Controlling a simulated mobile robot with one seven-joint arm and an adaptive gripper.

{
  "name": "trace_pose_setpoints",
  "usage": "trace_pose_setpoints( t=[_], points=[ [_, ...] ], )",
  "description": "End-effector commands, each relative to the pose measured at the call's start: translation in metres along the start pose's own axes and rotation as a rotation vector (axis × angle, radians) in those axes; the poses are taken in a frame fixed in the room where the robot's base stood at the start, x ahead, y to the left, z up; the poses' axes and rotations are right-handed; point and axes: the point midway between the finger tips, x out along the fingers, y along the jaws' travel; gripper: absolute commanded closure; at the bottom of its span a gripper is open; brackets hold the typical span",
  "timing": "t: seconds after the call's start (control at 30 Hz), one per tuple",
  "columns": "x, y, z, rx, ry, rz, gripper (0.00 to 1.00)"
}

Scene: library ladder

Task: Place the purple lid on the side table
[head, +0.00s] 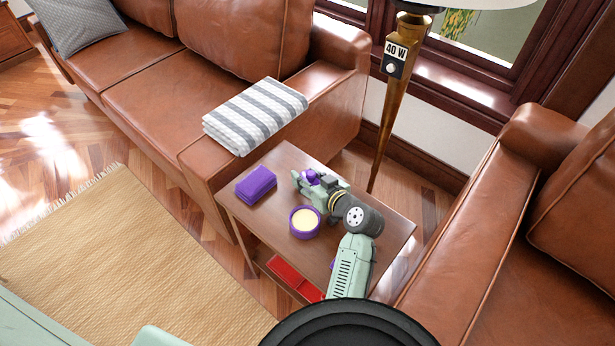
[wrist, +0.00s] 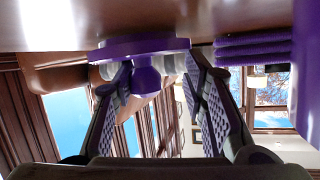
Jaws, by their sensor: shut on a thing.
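The purple lid (head: 311,177) is partly hidden by my gripper (head: 310,187) in the head view, over the back part of the side table (head: 283,158). In the wrist view, which is upside down, the lid (wrist: 140,47) shows as a thin disc with a round knob. My gripper (wrist: 155,85) is shut on the lid, its fingers at either side of the knob. The lid's flat side faces the tabletop (wrist: 150,12), at or very near it; I cannot tell whether they touch.
A purple tin with cream filling (head: 305,222) stands open in front of my gripper. A folded purple cloth (head: 256,185) lies at the table's left. A red item (head: 293,277) is on the lower shelf. Lamp pole (head: 391,120) behind; sofas flank the table, whose right side is bare.

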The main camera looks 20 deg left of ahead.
Motion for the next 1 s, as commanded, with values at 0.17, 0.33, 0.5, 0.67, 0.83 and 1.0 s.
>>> trace_pose_setpoints(
  t=[0.17,0.33,0.5,0.67,0.83,1.0],
  points=[
    [0.000,0.000,-0.001,0.000,0.000,0.000,0.55],
    [0.000,0.000,-0.001,0.000,0.000,0.000,0.44],
    [0.000,0.000,-0.001,0.000,0.000,0.000,0.41],
    [0.000,0.000,-0.001,0.000,0.000,0.000,0.41],
    [-0.005,-0.002,-0.013,0.000,0.000,0.000,0.41],
    [-0.034,0.000,-0.009,0.000,0.002,0.004,0.41]
  ],
)
